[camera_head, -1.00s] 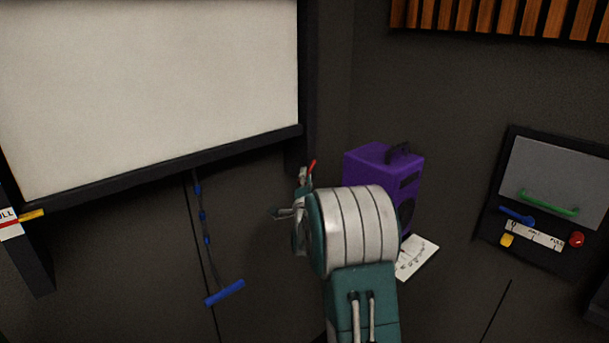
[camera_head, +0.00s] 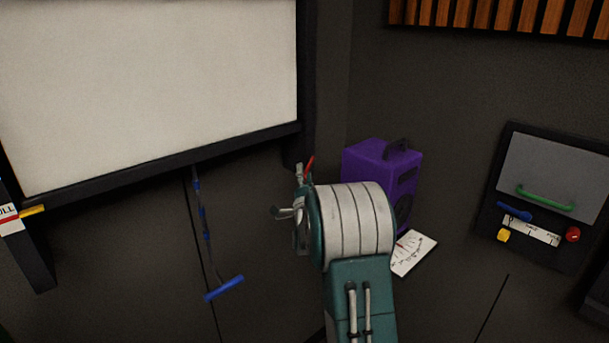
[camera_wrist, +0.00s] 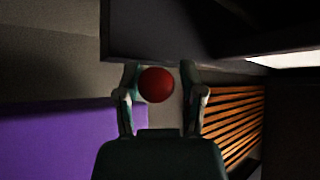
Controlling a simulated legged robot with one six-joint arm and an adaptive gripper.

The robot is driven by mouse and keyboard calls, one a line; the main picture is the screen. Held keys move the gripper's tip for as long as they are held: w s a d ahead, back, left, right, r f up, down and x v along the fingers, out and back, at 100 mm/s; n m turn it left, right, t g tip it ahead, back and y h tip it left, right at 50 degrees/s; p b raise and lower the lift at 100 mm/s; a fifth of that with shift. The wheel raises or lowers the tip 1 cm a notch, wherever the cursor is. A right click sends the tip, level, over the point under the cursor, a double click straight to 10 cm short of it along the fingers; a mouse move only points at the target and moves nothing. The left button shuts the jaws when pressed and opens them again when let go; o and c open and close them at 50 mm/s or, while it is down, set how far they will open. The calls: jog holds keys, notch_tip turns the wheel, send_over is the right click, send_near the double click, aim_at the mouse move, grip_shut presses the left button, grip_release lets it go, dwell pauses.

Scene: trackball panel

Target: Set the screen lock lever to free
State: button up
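A red lever (camera_head: 309,166) shows at the lower right of the screen's dark frame, partly behind my gripper. In the wrist view a round red knob (camera_wrist: 156,84) sits between my two fingers, seen end-on. It looks like the end of that red lever. My gripper (camera_head: 289,193) is at the frame's right post, beside the red lever. In the wrist view my gripper (camera_wrist: 160,82) is open, with a finger on each side of the knob and a clear gap on the right. Whether the left finger touches the knob I cannot tell. The lever's base and any markings are hidden.
The white screen (camera_head: 150,85) is at left, with a yellow lever (camera_head: 33,210) by its left post. A blue pull handle (camera_head: 224,288) hangs below. A purple speaker (camera_head: 375,170) and a paper (camera_head: 413,254) are right of my arm. A control panel (camera_head: 550,190) is farther right.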

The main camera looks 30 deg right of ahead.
jog(key=shift+s, duration=0.1)
jog(key=v, duration=1.2)
jog(key=shift+a, duration=0.1)
